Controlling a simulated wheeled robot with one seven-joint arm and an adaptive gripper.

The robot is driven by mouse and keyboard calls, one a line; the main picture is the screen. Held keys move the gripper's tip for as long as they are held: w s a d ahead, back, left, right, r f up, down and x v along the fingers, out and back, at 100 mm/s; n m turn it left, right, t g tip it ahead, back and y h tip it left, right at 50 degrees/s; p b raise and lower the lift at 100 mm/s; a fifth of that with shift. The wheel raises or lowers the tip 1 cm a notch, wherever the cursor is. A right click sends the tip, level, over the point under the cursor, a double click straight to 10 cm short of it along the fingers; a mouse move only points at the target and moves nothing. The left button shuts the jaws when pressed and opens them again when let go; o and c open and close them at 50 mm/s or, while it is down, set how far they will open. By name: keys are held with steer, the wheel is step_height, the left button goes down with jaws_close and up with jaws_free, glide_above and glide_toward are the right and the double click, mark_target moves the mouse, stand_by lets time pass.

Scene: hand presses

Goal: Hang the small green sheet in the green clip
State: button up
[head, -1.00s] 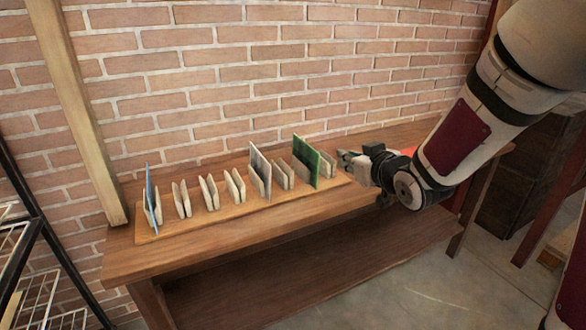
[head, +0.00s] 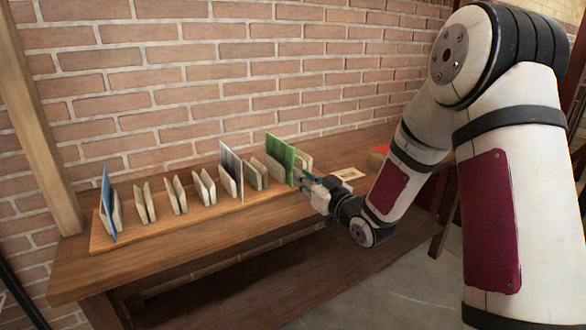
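A green sheet (head: 280,154) stands upright in one of the slotted wooden holders near the right end of a long board (head: 170,232) on the bench. I cannot tell whether it is the small green sheet of the task. My gripper (head: 302,184) is low at the front right of this sheet, close to it; contact cannot be made out. The fingers are small in view, and whether they are open or hold something is unclear. No green clip can be made out.
A grey sheet (head: 231,170) and a blue sheet (head: 108,203) stand in other holders. Several holders between them are empty. A pale card (head: 348,174) and a red item (head: 382,150) lie on the bench (head: 75,270) to the right. A brick wall is behind.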

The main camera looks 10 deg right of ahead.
mark_target(283, 151)
steer(key=shift+b+x, duration=0.5)
steer(key=shift+x, duration=2.2)
jaws_close()
step_height(283, 151, up, 7)
steer(key=p, duration=0.4)
steer(key=shift+r, duration=0.25)
